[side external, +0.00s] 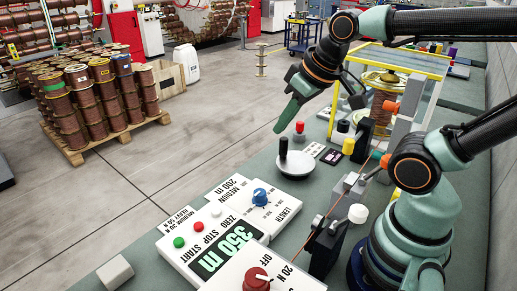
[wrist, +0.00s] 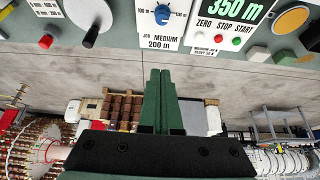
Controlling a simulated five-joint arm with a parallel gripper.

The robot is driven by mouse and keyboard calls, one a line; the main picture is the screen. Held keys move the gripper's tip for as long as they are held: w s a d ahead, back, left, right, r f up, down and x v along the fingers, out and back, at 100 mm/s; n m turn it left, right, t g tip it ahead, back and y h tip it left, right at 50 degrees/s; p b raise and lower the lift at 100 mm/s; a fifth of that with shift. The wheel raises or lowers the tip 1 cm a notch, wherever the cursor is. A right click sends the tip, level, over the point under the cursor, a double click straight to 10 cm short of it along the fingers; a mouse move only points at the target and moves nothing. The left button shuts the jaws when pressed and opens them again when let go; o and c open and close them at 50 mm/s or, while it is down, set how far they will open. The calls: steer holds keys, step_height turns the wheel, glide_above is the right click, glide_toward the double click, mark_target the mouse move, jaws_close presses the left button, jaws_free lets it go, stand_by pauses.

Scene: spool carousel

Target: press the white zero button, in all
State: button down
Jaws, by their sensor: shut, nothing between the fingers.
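The white zero button (side external: 216,212) sits on the light control panel (side external: 165,225), in a row with a red stop button (side external: 198,226) and a green start button (side external: 179,242). My gripper (side external: 278,131) is shut and empty, high in the air beyond the panel and well apart from the button. In the wrist view my gripper's fingers (wrist: 161,72) lie together, and the button is above and right of their tips. The display (side external: 225,252) reads 350 m.
A blue knob (side external: 260,196) stands on the panel near the zero button. A grey disc with a black handle (side external: 283,147) and a red-topped button (side external: 299,126) stand on the bench below my gripper. A red knob (side external: 257,279) is at the front.

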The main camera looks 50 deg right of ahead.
stand_by(0.3)
steer(key=n+t+y, duration=0.2)
steer(key=n, duration=0.9)
glide_above(220, 211)
step_height(220, 211, down, 10)
steer(key=shift+r, duration=0.15)
steer(key=shift+f, duration=4.4)
steer(key=shift+f, duration=0.15)
steer(key=shift+w+f, duration=0.1)
steer(key=shift+f, duration=0.2)
